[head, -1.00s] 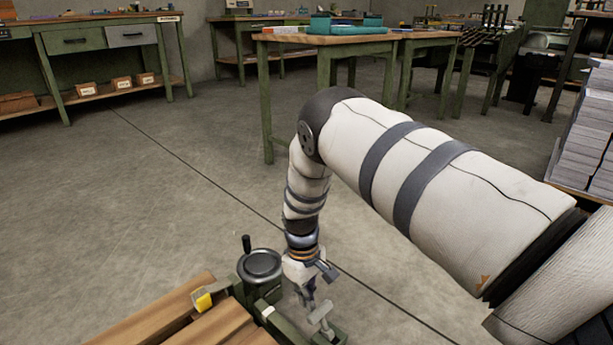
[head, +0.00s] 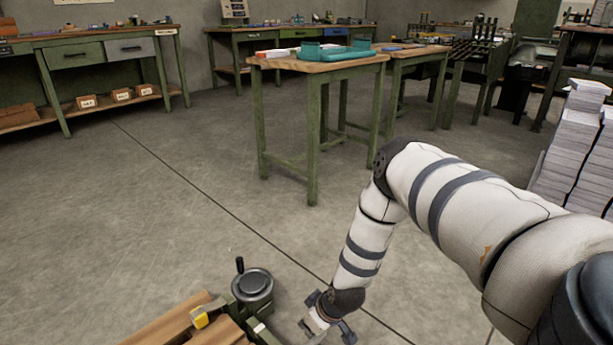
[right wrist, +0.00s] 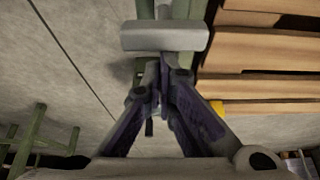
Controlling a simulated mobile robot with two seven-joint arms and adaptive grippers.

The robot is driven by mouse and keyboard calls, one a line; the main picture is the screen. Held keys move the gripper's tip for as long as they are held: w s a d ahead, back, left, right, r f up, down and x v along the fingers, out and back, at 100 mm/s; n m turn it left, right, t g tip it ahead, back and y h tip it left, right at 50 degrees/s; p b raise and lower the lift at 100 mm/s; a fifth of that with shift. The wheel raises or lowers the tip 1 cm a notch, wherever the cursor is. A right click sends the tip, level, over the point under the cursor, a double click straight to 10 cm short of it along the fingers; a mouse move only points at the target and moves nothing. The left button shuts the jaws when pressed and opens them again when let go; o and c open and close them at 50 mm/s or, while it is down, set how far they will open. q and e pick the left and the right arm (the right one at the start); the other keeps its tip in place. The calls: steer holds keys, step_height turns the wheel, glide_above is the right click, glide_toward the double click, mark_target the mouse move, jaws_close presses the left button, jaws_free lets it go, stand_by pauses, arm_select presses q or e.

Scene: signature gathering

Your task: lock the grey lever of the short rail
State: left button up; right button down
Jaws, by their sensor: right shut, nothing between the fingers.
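The grey lever (right wrist: 165,36) shows in the right wrist view as a pale crossbar on a short stem, at the top centre. It stands over a green metal rail (right wrist: 192,12). My right gripper (right wrist: 163,78) is shut and empty, its fingertips just below the crossbar in that view. I cannot tell whether they touch it. In the head view my right gripper (head: 324,329) is at the bottom edge, right of the black handwheel (head: 253,286), and the lever cannot be made out there. My left gripper is not in view.
Wooden slats (head: 172,322) with a yellow piece (head: 201,317) lie left of the handwheel. A green-legged table (head: 313,130) with teal trays stands beyond my right arm. Stacks of paper (head: 573,150) stand at the right. The floor between is clear.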

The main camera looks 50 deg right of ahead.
mark_target(320, 341)
steer(key=shift+s+a+p, duration=0.2)
steer(key=shift+s+p, duration=0.5)
steer(key=shift+s, duration=1.05)
steer(key=shift+s+a+f, duration=0.1)
steer(key=shift+s+f, duration=0.1)
steer(key=shift+s, duration=0.2)
steer(key=w+v, duration=0.1)
steer(key=v, duration=1.1)
steer(key=shift+r, duration=0.25)
steer(key=shift+w, duration=0.2)
